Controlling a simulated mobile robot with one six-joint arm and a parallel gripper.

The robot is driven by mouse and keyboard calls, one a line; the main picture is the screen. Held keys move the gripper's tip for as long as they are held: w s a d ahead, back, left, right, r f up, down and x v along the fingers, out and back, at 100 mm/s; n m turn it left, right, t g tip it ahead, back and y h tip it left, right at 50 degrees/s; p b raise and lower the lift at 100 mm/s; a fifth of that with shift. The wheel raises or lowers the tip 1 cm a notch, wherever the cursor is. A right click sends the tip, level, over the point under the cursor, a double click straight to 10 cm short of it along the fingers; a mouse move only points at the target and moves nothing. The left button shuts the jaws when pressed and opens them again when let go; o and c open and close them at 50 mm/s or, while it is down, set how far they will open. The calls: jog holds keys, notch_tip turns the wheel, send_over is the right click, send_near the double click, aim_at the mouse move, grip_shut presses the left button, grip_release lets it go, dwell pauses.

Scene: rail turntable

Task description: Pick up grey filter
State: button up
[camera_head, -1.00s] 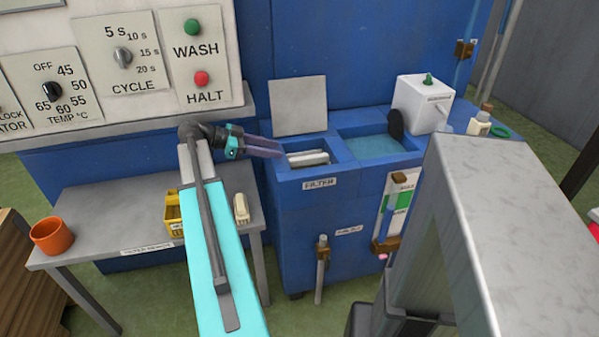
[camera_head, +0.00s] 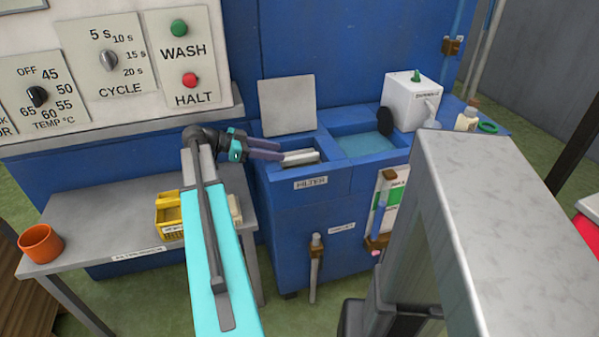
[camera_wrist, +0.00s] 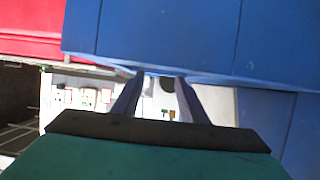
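The grey filter (camera_head: 301,157) appears as a pale grey block in the open compartment labelled FILTER, on top of the blue machine. My gripper (camera_head: 281,152) is at the left side of that compartment, its two dark purple fingers pointing right towards the block. In the head view the fingertips overlap the compartment's left edge, close to the block; I cannot tell whether they touch it. In the wrist view the fingers (camera_wrist: 160,76) stand apart with nothing seen between them. The filter cannot be made out there.
The raised lid (camera_head: 287,107) stands behind the compartment. A water-filled basin (camera_head: 366,145) and a white dispenser (camera_head: 411,101) are to the right. A grey bench (camera_head: 90,222) carries an orange cup (camera_head: 40,243), a yellow bin (camera_head: 168,215) and a pale item partly behind my arm.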

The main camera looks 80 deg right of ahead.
aim_at(301, 156)
jog(key=shift+x, duration=2)
jog(key=shift+f+p+x, duration=0.2)
jog(key=shift+p+x, duration=0.15)
jog(key=shift+x, duration=2.2)
jog(key=shift+w, duration=0.1)
grip_shut()
